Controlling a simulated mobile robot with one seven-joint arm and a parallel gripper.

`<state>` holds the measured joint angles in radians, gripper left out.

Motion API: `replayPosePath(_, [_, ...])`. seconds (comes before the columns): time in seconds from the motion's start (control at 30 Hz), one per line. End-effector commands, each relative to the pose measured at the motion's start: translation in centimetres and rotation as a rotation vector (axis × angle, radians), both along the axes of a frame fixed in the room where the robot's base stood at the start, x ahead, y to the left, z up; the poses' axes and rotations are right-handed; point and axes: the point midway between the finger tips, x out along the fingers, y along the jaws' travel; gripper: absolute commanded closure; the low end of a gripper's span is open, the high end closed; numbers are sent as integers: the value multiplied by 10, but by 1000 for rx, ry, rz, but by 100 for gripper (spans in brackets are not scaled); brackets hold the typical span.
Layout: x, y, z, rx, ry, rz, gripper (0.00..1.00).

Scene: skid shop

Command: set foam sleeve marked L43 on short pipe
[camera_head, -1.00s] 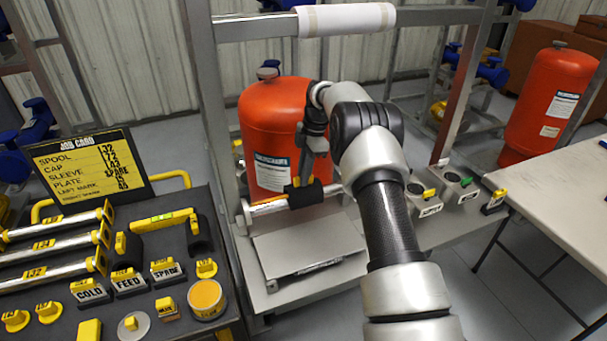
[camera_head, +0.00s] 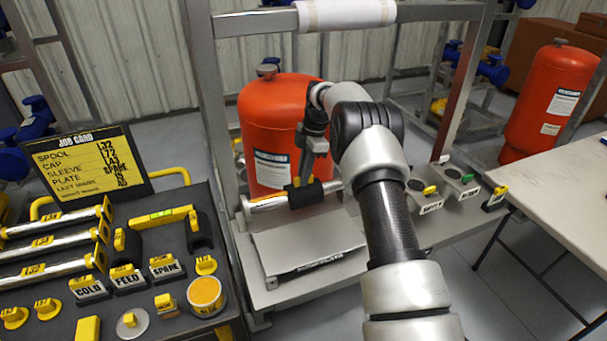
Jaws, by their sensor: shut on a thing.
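The foam sleeve (camera_head: 310,196) is black with a yellow tag on it; its marking is too small to read. My gripper (camera_head: 306,181) is shut on it from above. The short pipe (camera_head: 264,204) is a shiny horizontal pipe on the rack, in front of a red tank. The sleeve sits at the pipe's middle, with pipe showing on both sides of it. It looks seated on the pipe, though whether it touches all along cannot be told. My gripper partly hides the sleeve's top.
A red tank (camera_head: 270,120) stands right behind the pipe. A grey plate (camera_head: 310,243) lies below it. A dark bench (camera_head: 60,312) at left holds pipes, caps and labelled blocks beside a job card (camera_head: 88,165). Valve blocks (camera_head: 457,182) sit to the right, near a pale table (camera_head: 550,165).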

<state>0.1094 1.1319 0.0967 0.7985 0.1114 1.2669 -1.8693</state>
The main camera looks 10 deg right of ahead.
Motion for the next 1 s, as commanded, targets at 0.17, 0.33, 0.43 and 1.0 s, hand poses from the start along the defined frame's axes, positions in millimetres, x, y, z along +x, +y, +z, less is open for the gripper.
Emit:
replayPosePath(0.17, [0, 0, 0, 0, -1, 0, 100])
replayPosePath(0.33, [0, 0, -2, 0, 0, 0, 100])
replayPosePath(0.43, [0, 0, -4, 0, 0, 0, 100])
replayPosePath(1.0, [0, 0, -6, 0, -1, 0, 65])
